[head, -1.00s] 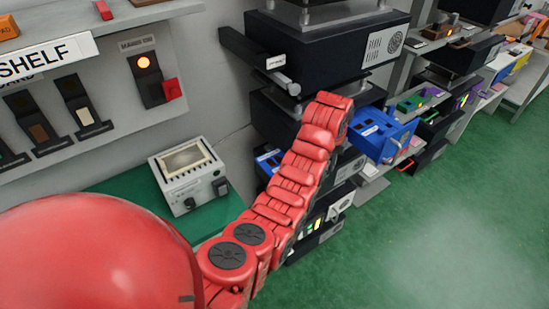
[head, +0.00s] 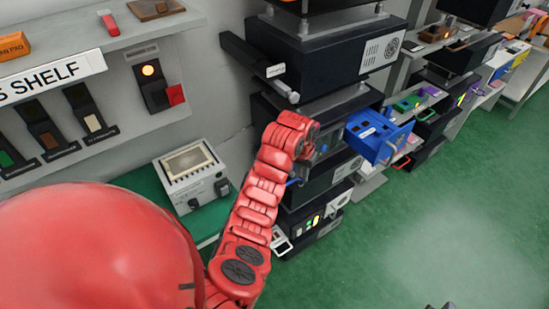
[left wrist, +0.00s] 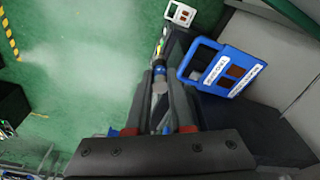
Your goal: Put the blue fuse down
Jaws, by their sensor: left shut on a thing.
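The blue fuse (left wrist: 160,70) shows in the left wrist view as a small blue and grey piece between my left fingertips. My left gripper (left wrist: 161,84) is shut on it, held in the air beside a blue drawer (left wrist: 183,70) with two white labels. In the head view my left gripper (head: 322,146) is partly hidden by my red arm, just left of the open blue drawer (head: 380,137). I cannot make out the fuse clearly there. A small dark tip at the bottom edge of the head view may be my right gripper; its jaws cannot be judged.
A stack of black units (head: 335,60) stands behind my left arm. A grey meter box (head: 190,176) sits on a green surface at left. A wall shelf panel (head: 110,80) with switches is above it. Green floor (head: 430,220) is clear at right.

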